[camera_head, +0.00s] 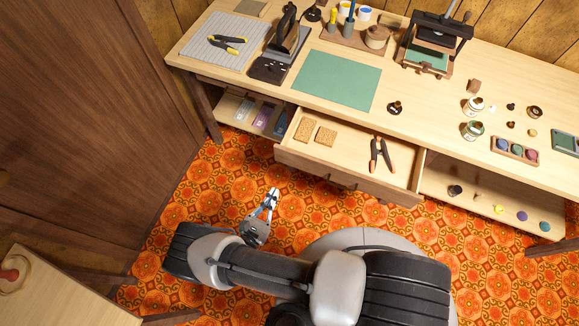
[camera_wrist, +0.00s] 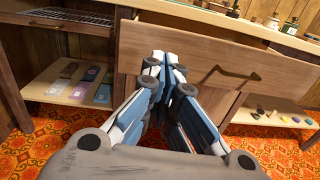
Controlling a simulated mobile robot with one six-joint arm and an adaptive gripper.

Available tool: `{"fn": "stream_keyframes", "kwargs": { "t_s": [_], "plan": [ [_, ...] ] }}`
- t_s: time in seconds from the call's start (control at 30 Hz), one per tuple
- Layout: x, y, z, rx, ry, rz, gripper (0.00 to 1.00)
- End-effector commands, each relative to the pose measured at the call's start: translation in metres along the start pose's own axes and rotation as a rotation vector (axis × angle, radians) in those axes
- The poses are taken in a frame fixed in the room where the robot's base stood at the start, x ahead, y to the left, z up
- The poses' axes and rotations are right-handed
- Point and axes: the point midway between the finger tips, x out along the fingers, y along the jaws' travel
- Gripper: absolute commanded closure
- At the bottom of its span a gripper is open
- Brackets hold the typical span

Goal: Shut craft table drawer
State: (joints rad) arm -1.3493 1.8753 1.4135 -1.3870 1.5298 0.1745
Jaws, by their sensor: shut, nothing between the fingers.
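The craft table drawer (camera_head: 345,164) is pulled out under the craft table (camera_head: 285,92) in the head view. In the wrist view the drawer's wooden front (camera_wrist: 225,65) spans the upper middle. My gripper (camera_head: 272,194) is shut and empty, in front of the drawer's left part and over the floor. In the wrist view my gripper (camera_wrist: 165,62) points at the drawer front and overlaps it. I cannot tell whether the fingertips touch it.
A lower shelf (camera_wrist: 60,85) with flat packets is left of the drawer, and another shelf (camera_head: 500,205) with small coloured pots is right. A dark wooden cabinet (camera_head: 80,110) stands at the left. The patterned floor (camera_head: 225,170) is clear around my gripper.

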Motion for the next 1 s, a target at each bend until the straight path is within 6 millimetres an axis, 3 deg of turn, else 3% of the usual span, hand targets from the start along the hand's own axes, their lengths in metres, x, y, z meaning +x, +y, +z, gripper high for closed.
{"fn": "stream_keyframes", "kwargs": {
  "t_s": [0.1, 0.27, 0.8, 1.0],
  "plan": [
    [-0.004, -0.005, -0.013, -0.026, -0.011, 0.054, 1.00],
    [0.005, -0.006, -0.015, -0.030, -0.014, 0.062, 1.00],
    [0.109, -0.001, -0.015, -0.029, -0.014, 0.056, 1.00],
    [0.130, 0.001, -0.014, -0.029, -0.013, 0.059, 1.00]
  ]
}}
